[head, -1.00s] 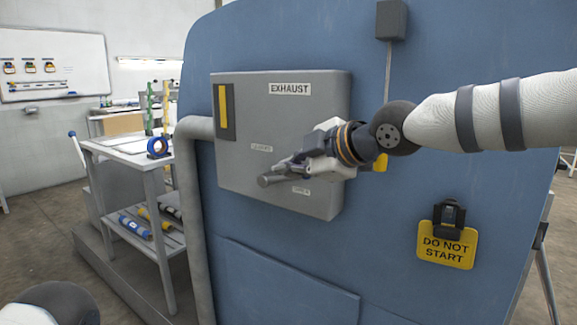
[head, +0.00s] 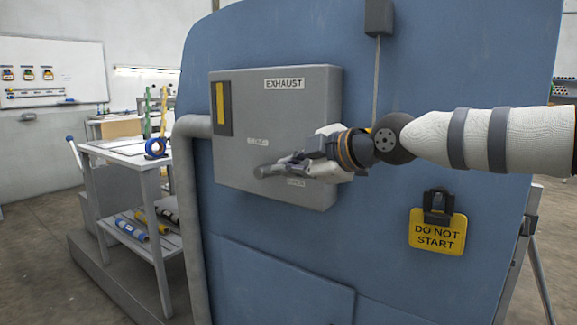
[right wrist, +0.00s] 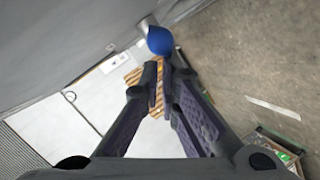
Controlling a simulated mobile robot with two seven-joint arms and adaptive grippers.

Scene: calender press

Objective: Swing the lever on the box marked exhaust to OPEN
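The grey box marked EXHAUST (head: 235,165) is fixed to the blue machine in the head view. Two small labels, too small to read surely, sit on its lower face. A grey rounded rod end (head: 262,171) juts out near the lower label, apparently part of the lever. My right gripper (head: 280,167) is in front of the lower box, its fingers pointing left beside that rod end. In the right wrist view its fingertips (right wrist: 167,72) are close together, just below a blue rounded knob (right wrist: 160,40). The gripper hides the rest of the lever. My left gripper is out of view.
A yellow DO NOT START tag (head: 437,230) hangs on the blue machine (head: 380,260) at lower right. A grey pipe (head: 191,230) runs down left of the box.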

